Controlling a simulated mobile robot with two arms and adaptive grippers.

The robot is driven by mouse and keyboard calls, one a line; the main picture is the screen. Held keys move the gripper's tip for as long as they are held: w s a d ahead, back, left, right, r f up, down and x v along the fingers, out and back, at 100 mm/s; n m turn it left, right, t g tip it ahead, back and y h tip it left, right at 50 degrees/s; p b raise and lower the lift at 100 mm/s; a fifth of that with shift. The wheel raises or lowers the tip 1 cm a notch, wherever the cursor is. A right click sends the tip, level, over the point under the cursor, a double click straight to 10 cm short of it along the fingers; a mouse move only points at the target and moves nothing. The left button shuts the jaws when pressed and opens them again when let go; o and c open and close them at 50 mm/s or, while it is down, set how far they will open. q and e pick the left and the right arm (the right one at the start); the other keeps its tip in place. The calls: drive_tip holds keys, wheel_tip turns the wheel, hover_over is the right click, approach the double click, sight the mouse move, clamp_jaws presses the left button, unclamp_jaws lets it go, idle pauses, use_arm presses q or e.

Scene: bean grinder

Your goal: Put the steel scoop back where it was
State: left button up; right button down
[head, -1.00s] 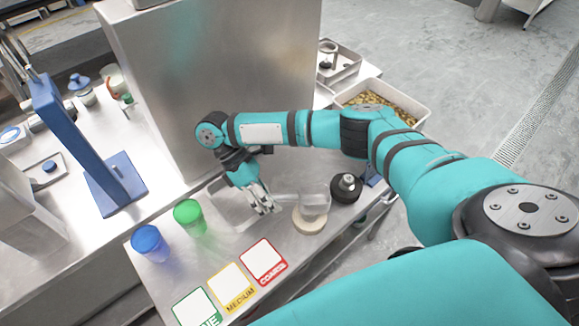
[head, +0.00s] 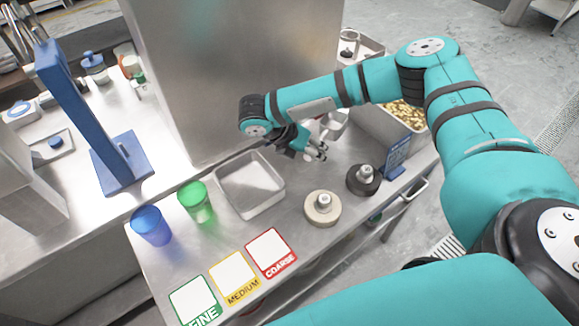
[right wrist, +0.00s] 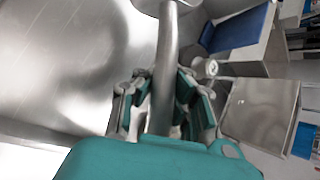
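The steel scoop (head: 335,124) is in my right gripper (head: 318,152), beside the tall steel machine body (head: 245,70) in the head view. In the right wrist view, its handle (right wrist: 165,65) runs between the two fingers (right wrist: 163,108) of that gripper. The fingers are closed about the handle. The scoop's bowl lies beyond the fingers, toward the bean bin (head: 358,131), and is only partly seen. Whether the scoop touches the bin or counter cannot be told. My left gripper is not in view.
An empty steel tray (head: 222,190) sits left of the gripper. Green (head: 195,203) and blue (head: 152,227) cups stand at left, grind cards (head: 232,275) in front.

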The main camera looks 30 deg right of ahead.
drive_tip(key=a, duration=0.2)
drive_tip(key=w+a, duration=0.1)
drive_tip(key=a, duration=0.4)
drive_tip(key=shift+w+a+f+p, duration=0.15)
drive_tip(key=shift+a+f+p, duration=0.15)
drive_tip(key=shift+f+p, duration=0.05)
wheel_tip(320, 180, down, 3)
drive_tip(key=shift+f, duration=0.2)
drive_tip(key=shift+f, duration=0.3)
drive_tip(key=c, duration=2.1)
unclamp_jaws()
drive_tip(key=shift+s+a+f, duration=0.1)
drive_tip(key=shift+s+f, duration=0.2)
drive_tip(key=o, duration=0.5)
drive_tip(key=shift+o, duration=0.7)
